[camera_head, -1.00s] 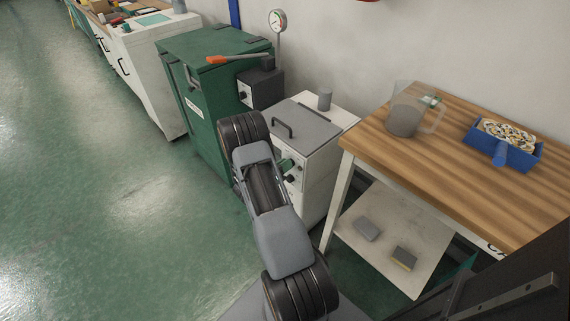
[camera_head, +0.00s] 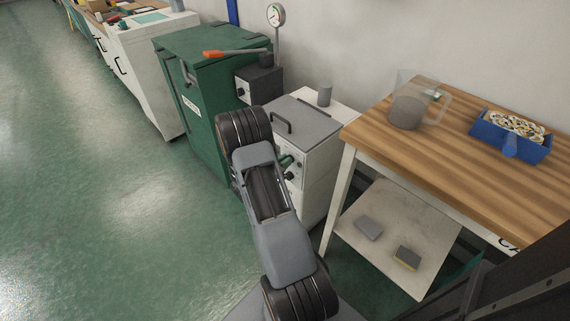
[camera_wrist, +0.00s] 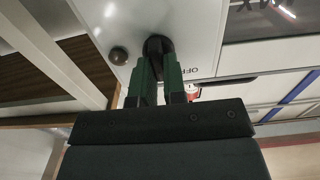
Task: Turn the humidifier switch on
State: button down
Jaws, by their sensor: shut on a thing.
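The humidifier (camera_head: 302,130) is a white box with a grey lid and a black handle, standing between the green cabinet and the wooden table. In the wrist view its white front panel (camera_wrist: 205,35) carries a black rotary switch (camera_wrist: 157,44), a dark round knob beside it, and the word OFF. My gripper (camera_wrist: 161,62) has green fingers shut on the switch at the panel. In the head view my gripper (camera_head: 285,162) is at the humidifier's front, partly hidden by my arm. The switch's exact angle is hard to tell.
A wooden table (camera_head: 470,165) at right holds a clear jug (camera_head: 408,108) and a blue bin (camera_head: 510,147); its lower shelf (camera_head: 420,230) holds two small blocks. The green floor at left is clear.

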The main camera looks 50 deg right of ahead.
jog(key=shift+a+f+m+b, duration=0.1)
jog(key=shift+m+b, duration=2.15)
jog(key=shift+m, duration=0.85)
jog(key=c, duration=1.3)
grip_release()
jog(key=shift+w+a, duration=0.1)
jog(key=shift+o, duration=0.6)
jog(key=shift+s, duration=0.2)
jog(key=w+a+p, duration=0.1)
jog(key=a, duration=1.2)
jog(key=shift+a+p, duration=0.25)
jog(key=shift+p, duration=0.15)
